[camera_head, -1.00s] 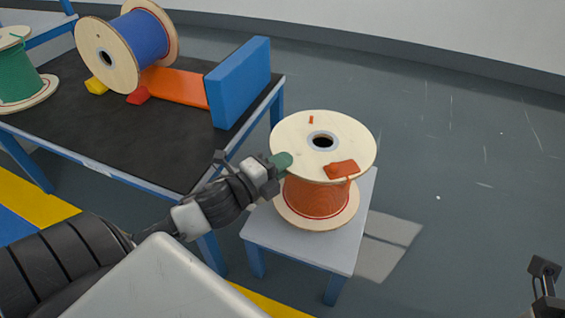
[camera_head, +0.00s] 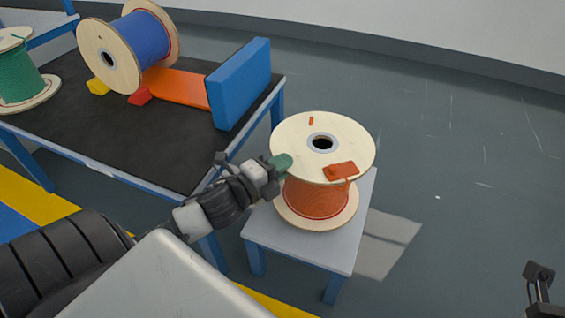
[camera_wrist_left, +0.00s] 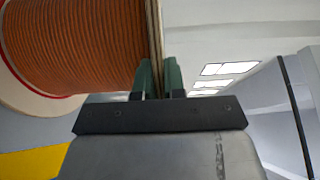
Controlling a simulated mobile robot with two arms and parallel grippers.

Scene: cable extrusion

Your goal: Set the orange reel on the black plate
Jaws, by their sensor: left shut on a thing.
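The orange reel (camera_head: 316,198) stands upright on a small grey-topped table (camera_head: 300,250), with pale wooden flanges above and below its orange winding. My left gripper (camera_head: 283,163) is shut on the rim of the reel's upper flange, from the left side. In the left wrist view its green fingers (camera_wrist_left: 158,78) lie on both sides of the flange edge, next to the orange winding (camera_wrist_left: 70,45). The black surface (camera_head: 130,150) on the larger blue-framed table is to the left of the reel. My right gripper (camera_head: 540,275) shows partly at the lower right edge, away from the reel; its jaws are unclear.
A blue reel (camera_head: 145,38) lies on its side on the black surface, by an orange strip (camera_head: 178,87) and a blue upright block (camera_head: 240,84). A green reel (camera_head: 18,75) stands at the far left. The front middle of the black surface is clear.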

